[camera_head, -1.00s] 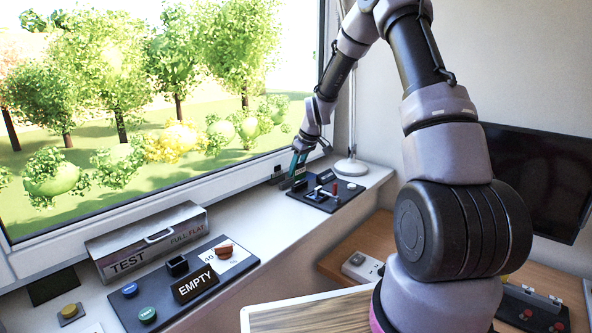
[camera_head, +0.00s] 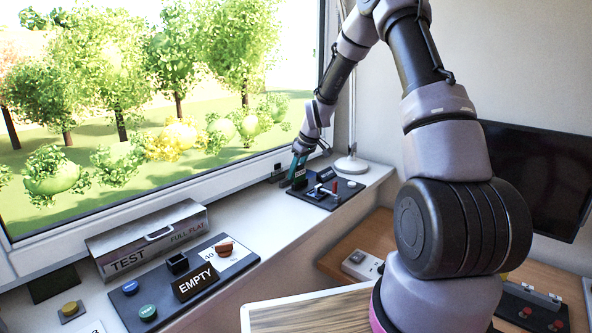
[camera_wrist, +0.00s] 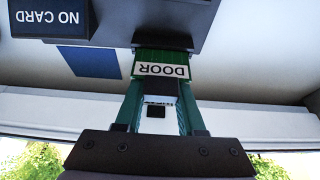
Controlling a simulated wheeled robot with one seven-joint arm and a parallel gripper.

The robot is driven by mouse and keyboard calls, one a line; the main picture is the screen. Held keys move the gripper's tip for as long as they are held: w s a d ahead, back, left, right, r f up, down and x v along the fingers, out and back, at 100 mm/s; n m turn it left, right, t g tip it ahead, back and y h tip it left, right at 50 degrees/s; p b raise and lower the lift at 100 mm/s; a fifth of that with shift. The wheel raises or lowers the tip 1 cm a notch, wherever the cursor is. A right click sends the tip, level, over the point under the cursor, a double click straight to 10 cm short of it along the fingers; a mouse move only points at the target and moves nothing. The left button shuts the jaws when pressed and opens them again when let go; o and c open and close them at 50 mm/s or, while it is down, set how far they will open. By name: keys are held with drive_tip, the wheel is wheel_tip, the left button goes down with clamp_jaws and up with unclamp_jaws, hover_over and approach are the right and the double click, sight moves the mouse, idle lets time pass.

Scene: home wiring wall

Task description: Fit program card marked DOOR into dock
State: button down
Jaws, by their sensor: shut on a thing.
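The green program card (camera_wrist: 163,66) has a white label reading DOOR, upside down in the wrist view. My gripper (camera_wrist: 160,95) is shut on the card's dark grip part, with a teal finger on each side. The card's far end meets the edge of a dark dock (camera_wrist: 165,38) and is partly hidden there; how deep it sits I cannot tell. In the head view my gripper (camera_head: 298,169) is at the dark panel (camera_head: 340,194) on the far sill, and the card is too small to make out.
A NO CARD sign (camera_wrist: 55,17) stands beside the dock, with a blue patch (camera_wrist: 88,62) near it. A lamp base (camera_head: 350,165) stands right behind the panel. The TEST box (camera_head: 150,240) and EMPTY panel (camera_head: 195,284) are nearer on the sill. The window is close behind.

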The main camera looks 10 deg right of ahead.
sight(300, 164)
drive_tip(key=shift+f, duration=0.75)
drive_tip(key=shift+c, duration=2.2)
unclamp_jaws()
drive_tip(key=v, duration=1)
drive_tip(key=shift+s+d+r, duration=0.1)
drive_tip(key=shift+d+r, duration=0.05)
drive_tip(key=shift+r, duration=0.15)
